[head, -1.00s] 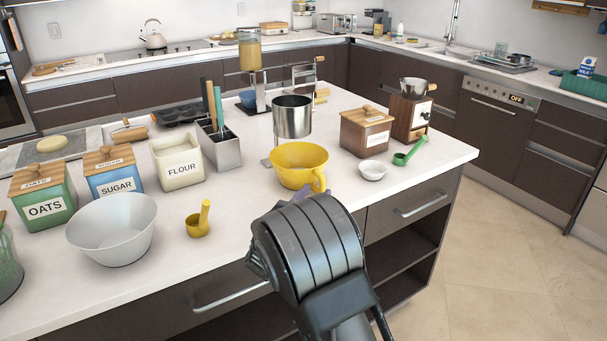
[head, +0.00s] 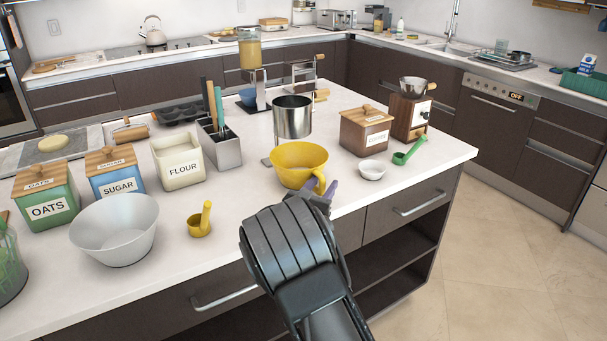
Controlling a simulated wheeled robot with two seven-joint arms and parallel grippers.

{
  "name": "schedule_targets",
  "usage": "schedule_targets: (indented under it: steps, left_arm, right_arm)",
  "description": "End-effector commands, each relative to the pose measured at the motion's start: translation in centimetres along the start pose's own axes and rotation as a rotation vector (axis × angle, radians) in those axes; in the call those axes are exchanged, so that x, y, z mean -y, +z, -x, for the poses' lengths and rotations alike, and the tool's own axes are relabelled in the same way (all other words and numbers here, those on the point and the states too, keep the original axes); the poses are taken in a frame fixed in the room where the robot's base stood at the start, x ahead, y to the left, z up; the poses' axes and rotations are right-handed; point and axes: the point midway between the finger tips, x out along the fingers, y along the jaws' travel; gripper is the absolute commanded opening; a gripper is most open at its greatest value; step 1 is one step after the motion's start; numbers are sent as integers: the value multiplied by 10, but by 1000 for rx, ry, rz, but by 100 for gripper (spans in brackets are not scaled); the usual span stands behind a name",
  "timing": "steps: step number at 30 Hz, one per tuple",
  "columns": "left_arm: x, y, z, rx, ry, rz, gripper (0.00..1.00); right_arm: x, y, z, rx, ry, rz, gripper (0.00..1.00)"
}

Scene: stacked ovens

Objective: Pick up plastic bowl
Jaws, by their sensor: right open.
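A yellow bowl with a loop handle (head: 297,163), which looks like plastic, stands upright near the front edge of the island counter. A larger whitish bowl (head: 115,230) stands further left; I cannot tell its material. My right gripper (head: 327,191) is open at the yellow bowl's front right, close to its handle. Its purple fingertips show partly past my dark wrist, which hides the rest. I cannot tell whether they touch the handle. My left gripper is not in view.
The counter between the yellow scoop and yellow bowl is clear.

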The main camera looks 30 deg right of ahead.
Motion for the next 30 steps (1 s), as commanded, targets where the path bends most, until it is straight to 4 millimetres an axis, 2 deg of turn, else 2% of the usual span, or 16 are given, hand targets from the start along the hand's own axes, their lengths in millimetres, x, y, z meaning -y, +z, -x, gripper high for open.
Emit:
schedule_targets:
  steps: [3, 18, 30]
  left_arm:
    - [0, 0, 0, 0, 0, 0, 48]
    - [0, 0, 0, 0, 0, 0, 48]
    - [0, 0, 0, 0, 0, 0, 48]
  right_arm:
    - [0, 0, 0, 0, 0, 0, 41]
    - [0, 0, 0, 0, 0, 0, 0]
    - [0, 0, 0, 0, 0, 0, 0]
